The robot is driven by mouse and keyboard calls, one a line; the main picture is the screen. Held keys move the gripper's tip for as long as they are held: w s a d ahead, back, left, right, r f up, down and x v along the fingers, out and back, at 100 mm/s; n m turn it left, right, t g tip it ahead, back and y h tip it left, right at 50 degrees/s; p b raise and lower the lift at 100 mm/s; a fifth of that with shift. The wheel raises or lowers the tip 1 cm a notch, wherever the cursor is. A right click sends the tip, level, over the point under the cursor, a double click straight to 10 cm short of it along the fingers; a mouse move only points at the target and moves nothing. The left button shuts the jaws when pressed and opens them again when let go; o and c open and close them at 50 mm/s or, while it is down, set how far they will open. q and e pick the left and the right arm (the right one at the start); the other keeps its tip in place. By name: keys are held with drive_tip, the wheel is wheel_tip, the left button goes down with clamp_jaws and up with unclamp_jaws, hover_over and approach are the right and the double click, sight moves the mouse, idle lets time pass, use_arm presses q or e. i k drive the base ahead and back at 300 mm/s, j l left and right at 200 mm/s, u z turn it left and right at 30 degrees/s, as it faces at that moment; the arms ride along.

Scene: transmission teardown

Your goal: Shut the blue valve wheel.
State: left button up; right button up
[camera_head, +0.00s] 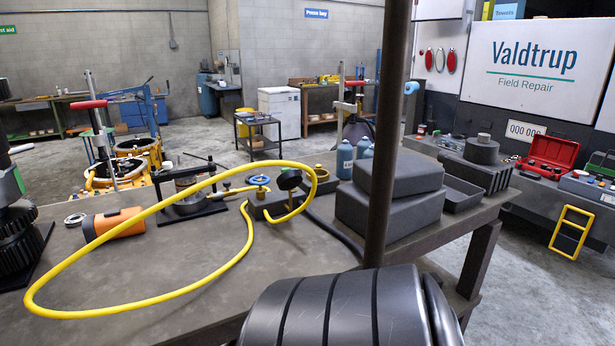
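The blue valve wheel (259,180) is a small ring lying roughly flat on top of a dark grey block (277,207) on the workbench. A yellow hose (130,304) meets the fittings at this block and makes a wide loop over the bench to the left and front. Part of the loop passes above and in front of the gauge. Whether the valve is open or shut cannot be told from the wheel. Neither of my grippers is in view.
An orange cylinder (113,223) and a clamped part (190,195) lie left of the valve. Dark grey cases (388,207) stand right of it. A dark post (386,130) crosses the view. A large dark ribbed shape (345,312) hides the front edge. Bare bench lies inside the hose loop.

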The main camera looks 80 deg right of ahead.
sight(259, 181)
drive_tip(key=z, duration=1.75)
